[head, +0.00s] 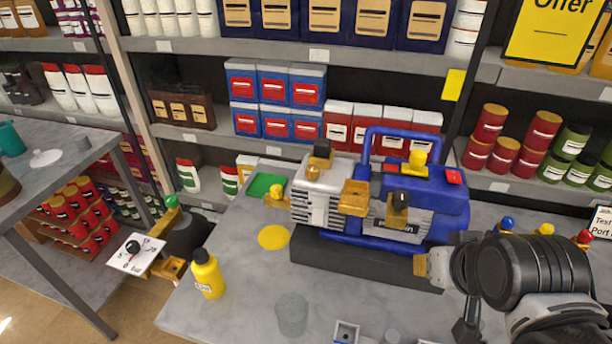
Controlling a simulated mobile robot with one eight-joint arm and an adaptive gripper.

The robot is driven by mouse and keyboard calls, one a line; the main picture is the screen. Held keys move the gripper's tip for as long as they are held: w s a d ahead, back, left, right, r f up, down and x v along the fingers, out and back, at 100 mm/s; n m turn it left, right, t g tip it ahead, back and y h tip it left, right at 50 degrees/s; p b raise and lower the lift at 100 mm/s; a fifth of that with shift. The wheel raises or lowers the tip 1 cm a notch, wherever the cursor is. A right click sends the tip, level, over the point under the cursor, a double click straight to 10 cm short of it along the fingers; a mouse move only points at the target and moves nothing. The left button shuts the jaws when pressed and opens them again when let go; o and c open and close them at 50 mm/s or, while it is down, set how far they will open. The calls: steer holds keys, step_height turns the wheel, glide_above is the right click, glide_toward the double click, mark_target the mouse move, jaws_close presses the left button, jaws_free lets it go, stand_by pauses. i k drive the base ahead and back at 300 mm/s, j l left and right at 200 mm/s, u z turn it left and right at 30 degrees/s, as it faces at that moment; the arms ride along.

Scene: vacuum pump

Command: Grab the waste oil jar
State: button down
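A clear, see-through jar (291,313), which looks like the waste oil jar, stands upright near the front of the grey workbench. It looks empty. My arm comes in from the lower right, and my gripper (466,305) is at its dark end, right of the jar and well apart from it. The fingers are partly hidden by the arm and overlap the pump's right end in the picture, so I cannot tell their opening. The blue and silver vacuum pump (450,205) stands on a dark base behind the jar, to the right.
A yellow oil bottle (207,274) stands left of the jar. A yellow disc (273,237) and a green pad (266,185) lie behind it. A small square metal piece (345,332) is close on its right. Stocked shelves line the back.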

mark_target(292, 309)
steer(key=k+j+z, duration=1.25)
steer(key=k+z, duration=0.2)
steer(key=i, duration=0.1)
